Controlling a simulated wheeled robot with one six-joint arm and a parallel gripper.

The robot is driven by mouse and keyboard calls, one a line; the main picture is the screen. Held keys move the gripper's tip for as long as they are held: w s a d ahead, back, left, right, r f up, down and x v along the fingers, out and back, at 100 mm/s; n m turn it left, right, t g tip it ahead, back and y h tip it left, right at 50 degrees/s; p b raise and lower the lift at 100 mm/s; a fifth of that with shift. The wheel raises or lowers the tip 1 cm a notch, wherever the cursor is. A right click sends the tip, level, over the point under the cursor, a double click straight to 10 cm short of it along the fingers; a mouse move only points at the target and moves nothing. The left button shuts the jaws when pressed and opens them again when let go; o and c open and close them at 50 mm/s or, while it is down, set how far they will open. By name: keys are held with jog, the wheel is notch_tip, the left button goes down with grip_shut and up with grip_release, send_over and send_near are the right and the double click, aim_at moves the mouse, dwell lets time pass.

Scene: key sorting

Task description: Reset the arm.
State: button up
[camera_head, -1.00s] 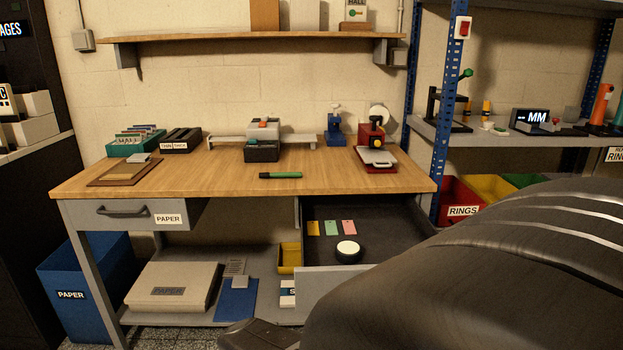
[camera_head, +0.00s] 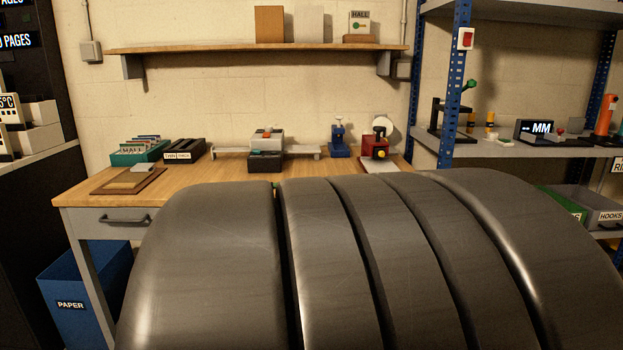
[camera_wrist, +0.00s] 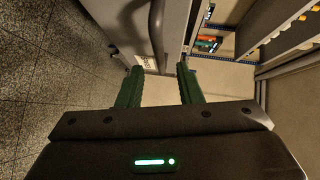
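My gripper (camera_wrist: 158,72) shows in the wrist view with two green fingers set apart and nothing between them. It is open, and the floor and a grey drawer front with a handle (camera_wrist: 156,35) lie beyond it. In the head view my own dark arm link fills the lower middle and right, and my gripper is not seen there. The arm hides the front of the wooden workbench (camera_head: 85,189), including the area where the open drawer was.
The bench carries a green file box (camera_head: 135,157), a black box (camera_head: 180,151), a blue device (camera_head: 339,140) and a red machine (camera_head: 375,146). A blue paper bin (camera_head: 70,290) stands at lower left. Blue-post shelving (camera_head: 452,90) stands at right. Floor shows at left in the wrist view.

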jog(key=shift+x, duration=0.9)
jog(key=shift+a, duration=0.1)
jog(key=shift+p+v, duration=1.1)
jog(key=shift+v, duration=3.8)
jog(key=shift+b+x, duration=1.9)
jog(key=shift+x, duration=5.15)
